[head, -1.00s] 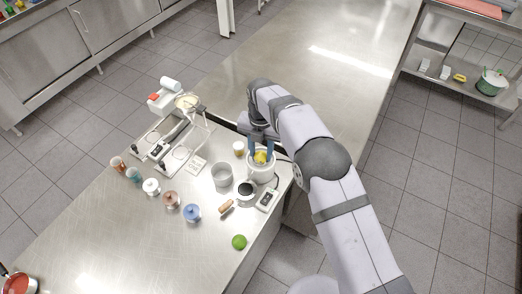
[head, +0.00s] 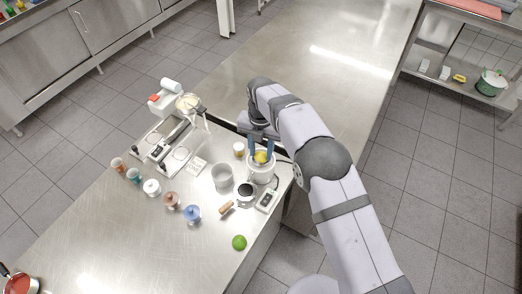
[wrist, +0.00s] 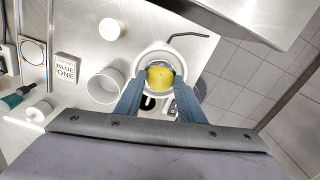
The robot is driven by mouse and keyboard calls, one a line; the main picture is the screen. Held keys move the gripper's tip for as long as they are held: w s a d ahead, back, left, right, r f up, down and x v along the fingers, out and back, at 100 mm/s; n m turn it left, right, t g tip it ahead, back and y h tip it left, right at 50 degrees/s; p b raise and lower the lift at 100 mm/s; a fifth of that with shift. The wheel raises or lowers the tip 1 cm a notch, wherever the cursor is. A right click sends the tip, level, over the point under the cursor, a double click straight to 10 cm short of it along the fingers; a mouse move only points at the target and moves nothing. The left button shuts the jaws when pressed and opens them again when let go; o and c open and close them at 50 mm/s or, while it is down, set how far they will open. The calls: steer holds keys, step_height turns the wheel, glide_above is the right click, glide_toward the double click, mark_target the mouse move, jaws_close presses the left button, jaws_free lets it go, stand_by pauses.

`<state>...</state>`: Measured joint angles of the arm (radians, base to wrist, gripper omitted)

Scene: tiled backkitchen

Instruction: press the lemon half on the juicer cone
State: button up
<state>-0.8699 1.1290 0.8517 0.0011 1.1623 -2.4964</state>
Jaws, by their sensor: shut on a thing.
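The yellow lemon half (head: 261,157) is between the blue fingers of my gripper (head: 261,150), at the top of the white juicer (head: 260,175). In the wrist view the lemon half (wrist: 160,77) sits inside the round rim of the juicer (wrist: 146,62), with the fingertips of my gripper (wrist: 160,80) shut on either side of it. The juicer cone is hidden under the lemon half. I cannot tell how firmly the lemon rests on the cone.
A grey container (head: 222,175) stands left of the juicer, and a white jar (head: 239,149) stands behind it. A small dark-topped cup (head: 245,190), a white scale-like box (head: 266,201) and a green lime (head: 239,242) are in front.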

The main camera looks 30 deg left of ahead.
mark_target(261, 151)
steer(key=shift+r+p, duration=1.25)
steer(key=shift+r, duration=1.25)
steer(key=w+d+f+m+b, duration=0.2)
steer(key=w+d+m+b, duration=0.15)
steer(key=d+m, duration=0.75)
steer(key=w+d+f+m+b, duration=0.2)
steer(key=w+d+m, duration=0.2)
steer(key=d+m, duration=0.65)
steer(key=s+d+f+m+b, duration=0.2)
steer(key=s+d+m, duration=0.2)
steer(key=d+m, duration=0.4)
steer(key=s+d+f+m+b, duration=0.2)
steer(key=s+d+m, duration=0.2)
steer(key=d+m, duration=0.5)
steer(key=d, duration=0.5)
steer(key=shift+d+f, duration=0.15)
steer(key=shift+d, duration=0.15)
